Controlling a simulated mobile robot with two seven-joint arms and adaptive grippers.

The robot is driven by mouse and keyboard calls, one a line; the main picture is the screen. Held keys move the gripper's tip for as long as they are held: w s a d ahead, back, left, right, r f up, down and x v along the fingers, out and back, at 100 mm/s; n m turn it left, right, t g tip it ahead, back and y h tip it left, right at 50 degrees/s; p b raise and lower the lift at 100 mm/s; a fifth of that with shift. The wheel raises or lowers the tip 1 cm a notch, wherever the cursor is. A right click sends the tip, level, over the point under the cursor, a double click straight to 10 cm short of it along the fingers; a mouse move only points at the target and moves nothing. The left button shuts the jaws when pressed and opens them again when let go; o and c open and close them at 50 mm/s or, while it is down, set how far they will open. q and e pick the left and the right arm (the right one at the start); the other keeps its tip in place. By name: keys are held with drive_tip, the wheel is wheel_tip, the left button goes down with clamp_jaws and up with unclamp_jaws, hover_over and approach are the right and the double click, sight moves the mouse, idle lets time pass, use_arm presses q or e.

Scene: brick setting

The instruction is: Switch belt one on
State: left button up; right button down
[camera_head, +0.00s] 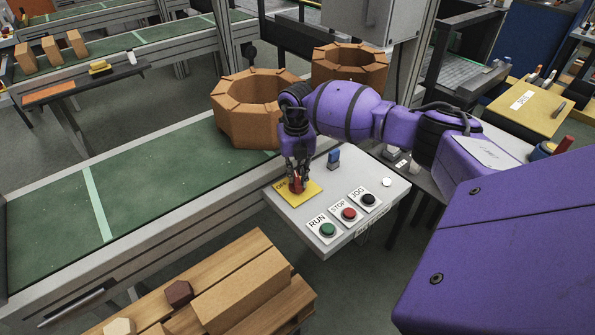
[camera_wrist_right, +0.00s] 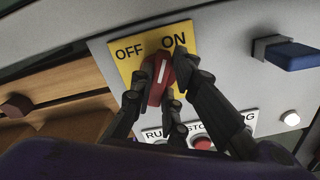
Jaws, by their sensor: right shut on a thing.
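The control panel (camera_head: 350,212) stands beside a green conveyor belt (camera_head: 150,185). Its yellow plate (camera_head: 311,190) carries a red rotary knob (camera_head: 297,183). In the right wrist view the plate (camera_wrist_right: 200,62) reads OFF on the left and ON on the right. There the white mark on the knob (camera_wrist_right: 157,87) points up and slightly right, toward the ON side; its exact setting is hard to judge. My right gripper (camera_head: 296,176) reaches down from above, its fingers shut around the knob. My left gripper is not in view.
Green RUN (camera_head: 327,230), red STOP (camera_head: 349,214) and black JOG (camera_head: 368,199) buttons sit nearby. A blue switch (camera_head: 333,159) stands behind the knob. Octagonal brick rings (camera_head: 240,115) are on the belt. A wooden pallet (camera_head: 290,303) is in front.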

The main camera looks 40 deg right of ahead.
sight(298, 176)
drive_tip(key=shift+r+m+p, duration=0.15)
drive_tip(key=shift+m+p, duration=0.3)
drive_tip(key=shift+m, duration=0.65)
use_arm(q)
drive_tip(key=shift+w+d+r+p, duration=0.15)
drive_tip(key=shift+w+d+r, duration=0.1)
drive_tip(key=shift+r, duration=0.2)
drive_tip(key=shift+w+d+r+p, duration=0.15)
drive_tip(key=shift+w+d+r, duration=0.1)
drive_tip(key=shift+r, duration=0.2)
use_arm(e)
drive_tip(key=shift+d+m, duration=0.15)
drive_tip(key=shift+m, duration=0.55)
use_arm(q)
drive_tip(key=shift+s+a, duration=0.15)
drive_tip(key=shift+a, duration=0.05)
use_arm(e)
drive_tip(key=shift+s+f, duration=0.1)
drive_tip(key=shift+f, duration=0.1)
drive_tip(key=c, duration=1.7)
unclamp_jaws()
drive_tip(key=shift+r, duration=0.1)
wheel_tip(298, 176, up, 12)
drive_tip(key=shift+f, duration=0.1)
